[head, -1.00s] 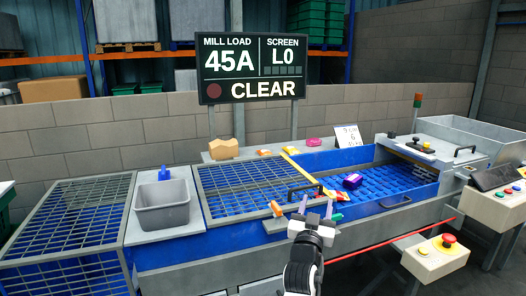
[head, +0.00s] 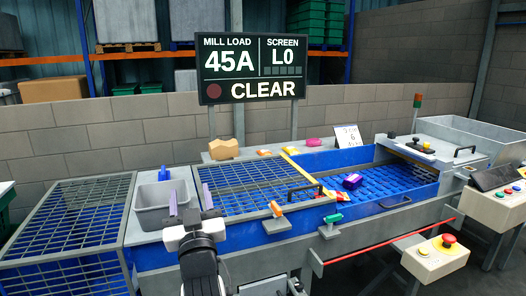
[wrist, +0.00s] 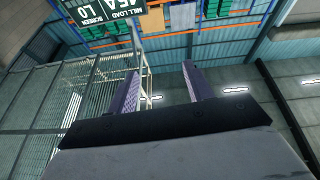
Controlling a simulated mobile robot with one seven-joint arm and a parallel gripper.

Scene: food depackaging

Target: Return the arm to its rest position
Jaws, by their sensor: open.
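My gripper (head: 190,202) is raised in front of the machine in the head view, its two purple fingers spread apart with nothing between them. It covers part of the grey bin (head: 151,207) behind it. In the wrist view my gripper (wrist: 158,88) points up and away from the machine, with the fingers apart and only wall, racks and ceiling beyond them. My arm comes up from the bottom edge of the head view.
A blue mesh deck (head: 75,215) lies left of the bin. A purple item (head: 352,181) lies on the blue belt. A yellow bar (head: 300,172) crosses the machine. A control box with a red button (head: 448,240) stands at right. The screen (head: 250,68) reads CLEAR.

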